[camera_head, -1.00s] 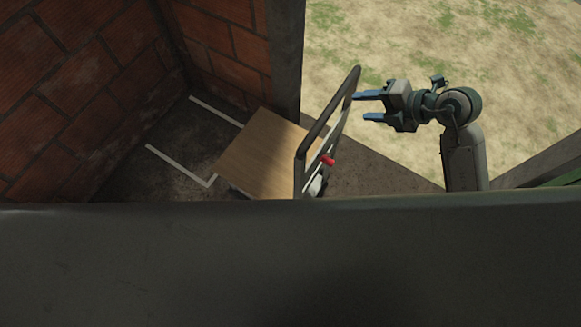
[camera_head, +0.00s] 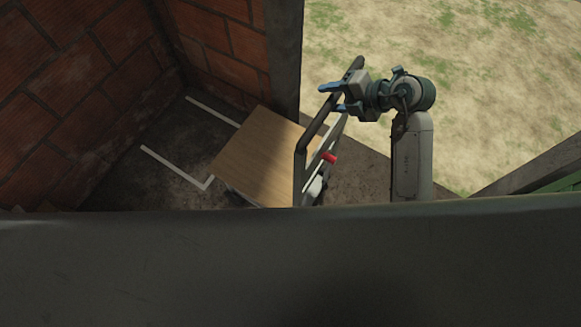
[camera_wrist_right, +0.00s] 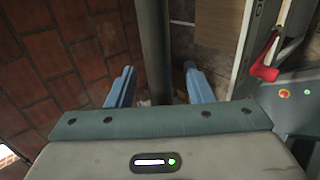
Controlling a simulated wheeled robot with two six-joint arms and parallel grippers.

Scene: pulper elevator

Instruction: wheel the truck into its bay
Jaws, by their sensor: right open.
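The truck has a flat wooden deck (camera_head: 258,152) and a dark tubular handle (camera_head: 312,128) at its right end, with a red lever (camera_head: 329,157) low on that end. The deck's far left corner lies by the white-marked bay (camera_head: 180,150) on the floor. My right gripper (camera_head: 331,98) is open at the upper part of the handle, with its fingers reaching across the bar. In the right wrist view a dark upright bar (camera_wrist_right: 153,50) stands between the open fingers (camera_wrist_right: 157,85); contact cannot be told. The red lever (camera_wrist_right: 265,62) shows at the right there. My left gripper is out of view.
Brick walls (camera_head: 70,80) close the bay at the left and back. A dark post (camera_head: 285,55) stands behind the truck. A wide dark surface (camera_head: 290,265) hides the bottom of the head view. Open grassy ground (camera_head: 480,90) lies to the right.

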